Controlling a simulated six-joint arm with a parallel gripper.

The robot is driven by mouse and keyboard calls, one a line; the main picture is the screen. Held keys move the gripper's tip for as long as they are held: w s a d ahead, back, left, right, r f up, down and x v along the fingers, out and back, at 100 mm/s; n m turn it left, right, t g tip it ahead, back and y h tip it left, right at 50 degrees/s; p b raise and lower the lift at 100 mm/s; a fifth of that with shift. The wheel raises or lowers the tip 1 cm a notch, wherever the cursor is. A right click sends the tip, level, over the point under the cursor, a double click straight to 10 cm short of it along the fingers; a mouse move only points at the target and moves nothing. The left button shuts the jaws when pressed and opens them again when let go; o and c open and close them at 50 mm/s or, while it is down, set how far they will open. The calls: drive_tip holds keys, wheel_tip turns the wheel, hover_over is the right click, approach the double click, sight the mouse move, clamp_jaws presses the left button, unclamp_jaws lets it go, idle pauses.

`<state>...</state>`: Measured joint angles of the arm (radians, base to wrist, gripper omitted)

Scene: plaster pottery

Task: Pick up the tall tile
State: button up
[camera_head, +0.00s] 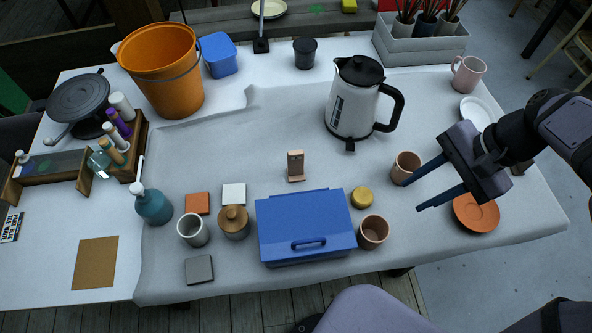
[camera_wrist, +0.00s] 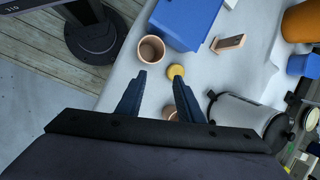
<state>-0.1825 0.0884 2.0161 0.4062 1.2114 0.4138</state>
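The tall tile (camera_head: 296,164), small, tan and upright with a darker spot on its face, stands on the grey cloth behind the blue box. In the wrist view, the tall tile (camera_wrist: 228,43) appears beyond the fingertips, up and to the right. My gripper (camera_head: 414,196) is open and empty, well to the right of the tile. In the wrist view, my gripper (camera_wrist: 160,78) has its two dark blue fingers apart, with a terracotta cup (camera_wrist: 170,112) partly visible between them.
A blue box (camera_head: 305,225), a yellow round piece (camera_head: 362,197) and a terracotta cup (camera_head: 373,232) stand near the tile. Another cup (camera_head: 405,168) is beside my finger. A white kettle (camera_head: 352,107) stands behind. Flat orange (camera_head: 197,203) and white (camera_head: 234,194) tiles lie left. Cloth around the tile is clear.

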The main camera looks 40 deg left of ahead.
drive_tip(key=w+a+f+m+g+y+b, duration=0.1)
drive_tip(key=w+a+m+g+y+b, duration=0.2)
drive_tip(key=a, duration=1.2)
drive_tip(key=r+m+g+y+b, duration=0.1)
drive_tip(key=g+y+b, duration=0.1)
drive_tip(key=g+b, duration=0.25)
hover_over(296, 164)
drive_tip(key=w+d, duration=0.2)
drive_tip(key=w, duration=0.1)
drive_tip(key=shift+y, duration=0.3)
wheel_tip(296, 164, down, 12)
drive_tip(key=shift+f, duration=0.7)
drive_tip(key=shift+p+x, duration=0.55)
drive_tip(key=shift+x, duration=3.15)
drive_tip(key=shift+r, duration=0.15)
clamp_jaws()
